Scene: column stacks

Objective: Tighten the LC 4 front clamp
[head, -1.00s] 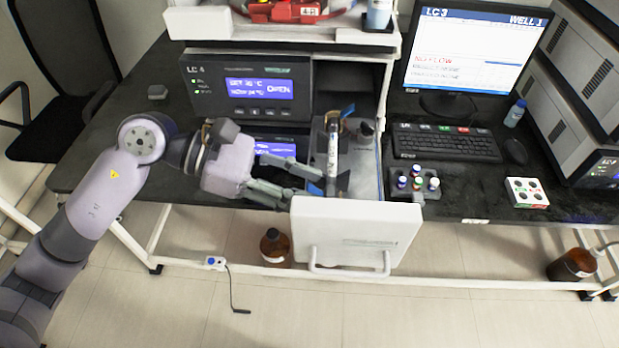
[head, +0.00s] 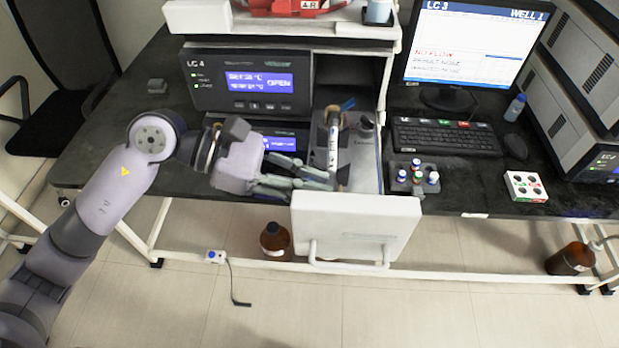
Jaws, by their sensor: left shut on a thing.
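The LC 4 unit (head: 205,92) has a lit blue display reading OPEN. Its drawer (head: 368,170) is pulled out, with a white front panel (head: 350,226). A slim column (head: 333,140) with a pale label lies lengthwise in the drawer. A blue clamp lever (head: 347,104) shows at the column's rear end. My left gripper (head: 333,180) reaches in from the left and is shut at the column's front end, on the front clamp. Its fingers hide that clamp and its lever. My right gripper is out of view.
A vial rack (head: 412,180) with several vials stands right of the drawer, with a keyboard (head: 445,137) and monitor (head: 465,50) behind it. A brown bottle (head: 275,241) stands on the floor below. A white shelf (head: 290,32) overhangs LC 4.

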